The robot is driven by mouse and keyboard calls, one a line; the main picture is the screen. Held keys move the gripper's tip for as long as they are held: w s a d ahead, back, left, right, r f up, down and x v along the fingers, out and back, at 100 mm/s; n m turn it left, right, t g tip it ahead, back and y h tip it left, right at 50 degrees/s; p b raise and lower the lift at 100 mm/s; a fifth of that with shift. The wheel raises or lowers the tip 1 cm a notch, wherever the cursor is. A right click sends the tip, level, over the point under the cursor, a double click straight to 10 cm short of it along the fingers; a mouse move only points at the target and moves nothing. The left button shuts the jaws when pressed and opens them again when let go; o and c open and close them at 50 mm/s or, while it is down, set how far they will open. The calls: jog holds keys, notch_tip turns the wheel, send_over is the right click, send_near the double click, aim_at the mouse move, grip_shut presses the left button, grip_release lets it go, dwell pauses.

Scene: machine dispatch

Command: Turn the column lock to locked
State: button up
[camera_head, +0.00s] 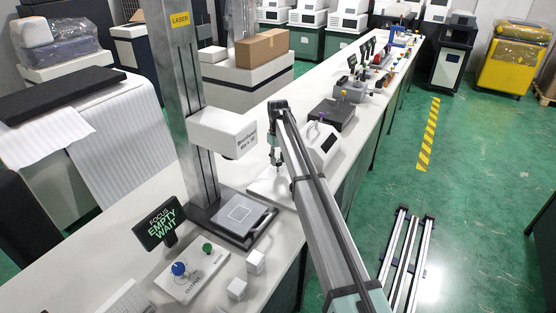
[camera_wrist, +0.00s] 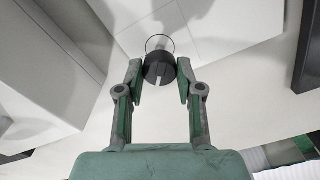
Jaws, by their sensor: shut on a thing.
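A round black knob (camera_wrist: 160,66) with a pale stripe sits on a white surface in the wrist view, with a thin dark ring outline just above it. It looks like the column lock; no label on it can be read. My gripper (camera_wrist: 160,72) has its two fingers closed on the knob's left and right sides. In the head view my gripper (camera_head: 275,160) points down beside the white marking head (camera_head: 222,133), over a white plate (camera_head: 268,188). The knob cannot be made out in the head view.
The metal column (camera_head: 178,90) rises left of my arm. A display (camera_head: 160,223) reads "FOCUS EMPTY WAIT". A control box (camera_head: 188,277) with blue and green knobs and small white cubes (camera_head: 255,262) stand in front.

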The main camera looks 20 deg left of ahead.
aim_at(278, 160)
jog(key=m, duration=0.5)
jog(key=shift+f+m, duration=0.1)
jog(key=shift+m, duration=0.2)
jog(key=shift+m+b, duration=0.4)
jog(key=shift+m, duration=1.9)
jog(key=o, duration=1.1)
jog(key=shift+o, duration=0.2)
jog(key=shift+r, duration=0.2)
notch_tip(278, 160, up, 12)
jog(key=shift+f, duration=0.15)
